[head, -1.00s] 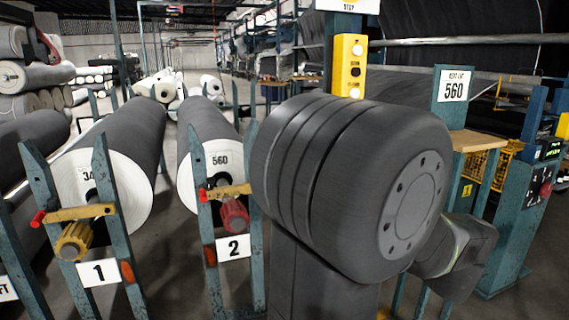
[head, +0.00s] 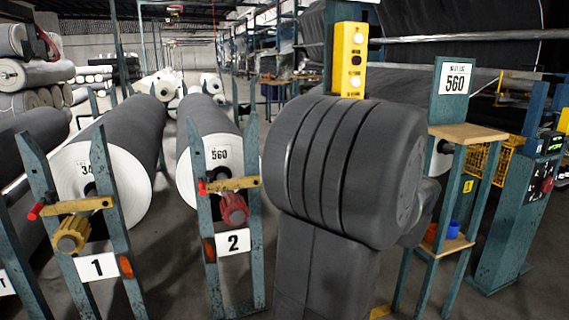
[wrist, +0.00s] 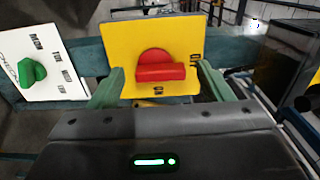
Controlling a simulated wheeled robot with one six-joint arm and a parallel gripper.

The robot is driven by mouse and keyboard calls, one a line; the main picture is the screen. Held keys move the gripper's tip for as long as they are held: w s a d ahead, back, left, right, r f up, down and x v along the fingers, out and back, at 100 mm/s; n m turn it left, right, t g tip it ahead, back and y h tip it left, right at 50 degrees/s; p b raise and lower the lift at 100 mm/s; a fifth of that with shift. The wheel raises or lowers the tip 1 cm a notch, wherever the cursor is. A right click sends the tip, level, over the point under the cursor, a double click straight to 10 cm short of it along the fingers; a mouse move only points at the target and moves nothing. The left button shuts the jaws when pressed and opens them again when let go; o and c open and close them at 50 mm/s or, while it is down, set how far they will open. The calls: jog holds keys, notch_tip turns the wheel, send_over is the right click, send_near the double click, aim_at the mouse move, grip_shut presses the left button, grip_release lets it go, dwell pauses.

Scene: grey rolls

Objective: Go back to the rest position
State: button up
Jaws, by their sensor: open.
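My gripper (wrist: 160,72) shows in the wrist view with its two green fingers spread and nothing held between them. Beyond the fingertips is a red knob (wrist: 160,70) on a yellow plate (wrist: 121,42), framed between the fingers. I cannot tell how far the knob is from them. A green knob (wrist: 32,72) on a white plate (wrist: 60,64) is to the left. In the head view my arm fills the middle and hides the gripper.
Two white-and-grey rolls (head: 103,177) (head: 215,155) lie in teal stands left of my arm. A yellow button box (head: 350,60) is above the arm. A wooden-topped stand (head: 466,132) with a blue cup (head: 453,229) and a teal console (head: 515,220) are at right.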

jog(key=m+p, duration=0.5)
jog(key=p, duration=0.5)
jog(key=m+p, duration=0.6)
jog(key=p, duration=0.4)
jog(key=d+m+p, duration=0.1)
jog(key=m+p, duration=0.5)
jog(key=p, duration=0.4)
jog(key=shift+w+p, duration=0.25)
jog(key=shift+p, duration=0.15)
jog(key=shift+a+f+m, duration=0.15)
jog(key=shift+m, duration=0.15)
